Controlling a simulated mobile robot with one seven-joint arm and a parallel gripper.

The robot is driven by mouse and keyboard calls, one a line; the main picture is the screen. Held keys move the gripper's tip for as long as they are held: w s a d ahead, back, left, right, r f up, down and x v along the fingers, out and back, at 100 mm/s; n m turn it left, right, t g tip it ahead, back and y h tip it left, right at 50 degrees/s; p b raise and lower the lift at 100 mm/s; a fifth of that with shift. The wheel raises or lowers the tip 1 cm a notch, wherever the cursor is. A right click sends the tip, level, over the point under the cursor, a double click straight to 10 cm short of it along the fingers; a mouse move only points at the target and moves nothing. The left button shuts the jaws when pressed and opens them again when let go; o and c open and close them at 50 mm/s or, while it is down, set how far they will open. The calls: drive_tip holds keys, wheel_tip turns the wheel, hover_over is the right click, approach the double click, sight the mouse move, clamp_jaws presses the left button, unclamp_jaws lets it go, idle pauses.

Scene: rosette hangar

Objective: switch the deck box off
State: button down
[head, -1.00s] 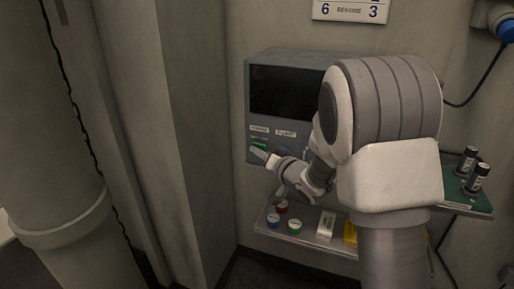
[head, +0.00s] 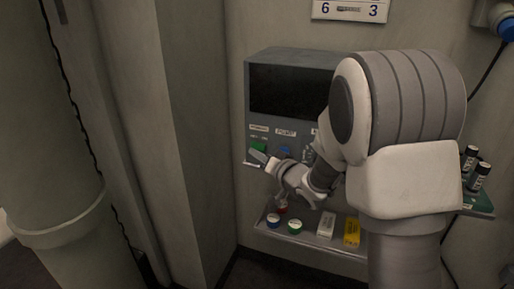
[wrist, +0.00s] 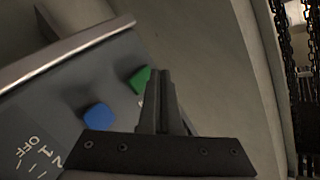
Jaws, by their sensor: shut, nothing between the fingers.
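The deck box (head: 290,56) is a grey wall unit with a dark screen and controls along its lower front. A green control (head: 259,147) sits at its lower left, with a blue control (head: 285,150) to its right. My gripper (head: 257,157) is shut and empty, its tip just below the green control. In the wrist view the closed fingertips (wrist: 159,73) are beside the green control (wrist: 139,79), with the blue control (wrist: 99,116) to the left. I cannot tell whether they touch. OFF and number markings (wrist: 36,152) show at lower left. My arm hides the box's right part.
A shelf (head: 262,229) below holds lidded pots, a white carton (head: 326,225) and a yellow carton (head: 351,232). A thick pipe (head: 55,150) rises at left. Wall space left of the box is clear.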

drive_tip(key=s, duration=0.2)
drive_tip(key=s+a, duration=0.1)
drive_tip(key=s, duration=0.1)
drive_tip(key=shift+b, duration=0.4)
drive_tip(key=s+d+r+g+h, duration=0.1)
drive_tip(key=s+d+r+h, duration=0.25)
drive_tip(key=d, duration=0.35)
drive_tip(key=s+d+r+g+h, duration=0.1)
drive_tip(key=s+d+r+h, duration=0.1)
drive_tip(key=s+d+h, duration=0.35)
drive_tip(key=s+d+g, duration=0.2)
drive_tip(key=s+g, duration=0.1)
drive_tip(key=s, duration=0.8)
drive_tip(key=s+d+g, duration=0.2)
drive_tip(key=s+g, duration=0.1)
drive_tip(key=s, duration=0.7)
wheel_tip(320, 180, up, 11)
drive_tip(key=s+p, duration=0.1)
drive_tip(key=p, duration=1.1)
drive_tip(key=shift+a+n, duration=0.25)
drive_tip(key=shift+n, duration=0.15)
